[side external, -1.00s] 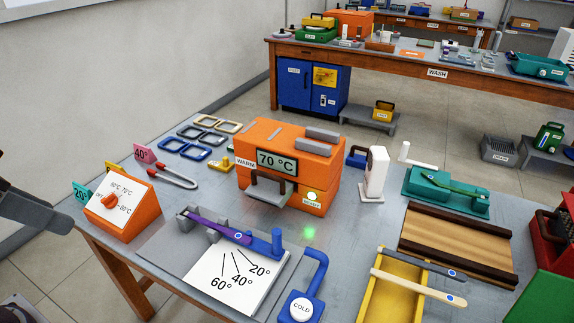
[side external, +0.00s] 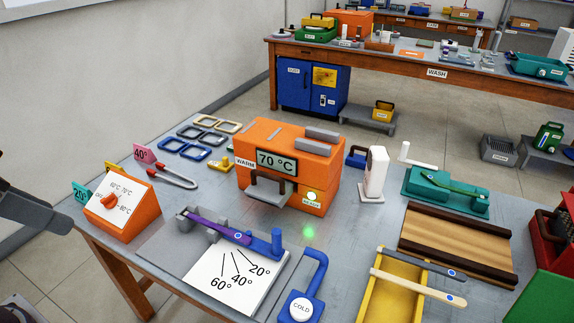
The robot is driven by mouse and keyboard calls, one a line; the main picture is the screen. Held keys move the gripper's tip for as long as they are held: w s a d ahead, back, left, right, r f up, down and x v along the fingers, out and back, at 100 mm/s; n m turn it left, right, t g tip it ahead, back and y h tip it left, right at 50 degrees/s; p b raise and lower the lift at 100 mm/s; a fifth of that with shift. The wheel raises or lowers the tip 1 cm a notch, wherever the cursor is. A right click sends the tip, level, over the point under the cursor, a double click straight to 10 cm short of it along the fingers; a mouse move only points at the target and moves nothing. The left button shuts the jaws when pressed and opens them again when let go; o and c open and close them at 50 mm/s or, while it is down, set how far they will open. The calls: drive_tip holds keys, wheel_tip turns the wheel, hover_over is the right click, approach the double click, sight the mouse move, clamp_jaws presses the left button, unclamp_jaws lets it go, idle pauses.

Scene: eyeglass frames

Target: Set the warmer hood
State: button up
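The orange warmer (side external: 285,165) stands at the middle of the bench. It is labelled WARM, and its display (side external: 276,161) reads 70 °C. Its upper orange part, which looks like the hood (side external: 300,142), sits down on the lower body, with a grey block on top. A grey ledge and a dark handle (side external: 268,188) show at its front. A dark grey part of my arm or gripper (side external: 35,212) enters at the left edge, well apart from the warmer. Its fingertips cannot be made out.
An orange dial box (side external: 122,210) stands front left. A purple temple piece (side external: 215,228) lies in a grey and blue fixture beside an angle card (side external: 235,280). A blue COLD stand (side external: 302,305), yellow tray (side external: 392,295) and white upright block (side external: 374,172) stand to the right.

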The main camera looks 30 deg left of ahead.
drive_tip(key=w+d+r+n+g+h, duration=0.15)
drive_tip(key=w+r+n, duration=0.3)
drive_tip(key=w, duration=0.65)
drive_tip(key=n+g+h, duration=0.2)
drive_tip(key=n+h, duration=0.1)
drive_tip(key=n, duration=1)
hover_over(268, 174)
drive_tip(key=s+a, duration=0.2)
drive_tip(key=a, duration=0.2)
wheel_tip(268, 174, down, 21)
drive_tip(key=x, duration=0.6)
drive_tip(key=shift+w+d+f, duration=0.25)
drive_tip(key=shift+d, duration=0.15)
clamp_jaws()
